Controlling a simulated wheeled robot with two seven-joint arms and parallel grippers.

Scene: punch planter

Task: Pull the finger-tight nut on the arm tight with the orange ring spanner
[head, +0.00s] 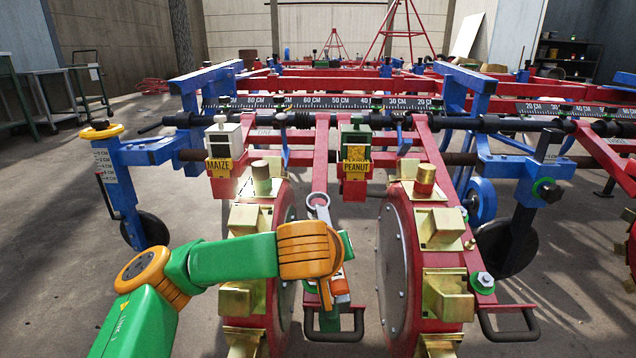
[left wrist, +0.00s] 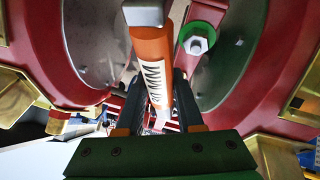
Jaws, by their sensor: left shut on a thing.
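My left gripper (left wrist: 155,110) is shut on the orange ring spanner (left wrist: 153,60), with its fingers either side of the handle. In the head view my left wrist hides most of the spanner; its silver ring (head: 318,200) stands up above the wrist, and some of its orange handle (head: 340,287) shows below. In the left wrist view a silver hex nut (left wrist: 197,44) with a green collar sits on a red arm, right of the spanner and apart from it in the picture. I cannot find this nut in the head view. The spanner's ring is outside the left wrist view. My right gripper is not in view.
Red wheels with brass punches (head: 440,230) stand close on both sides of my left gripper. Another green-collared nut (head: 483,281) is on the right-hand red arm. Hoppers marked MAIZE (head: 221,150) and PEANUT (head: 355,150) stand behind. Black loop handles (head: 508,333) jut out low in front.

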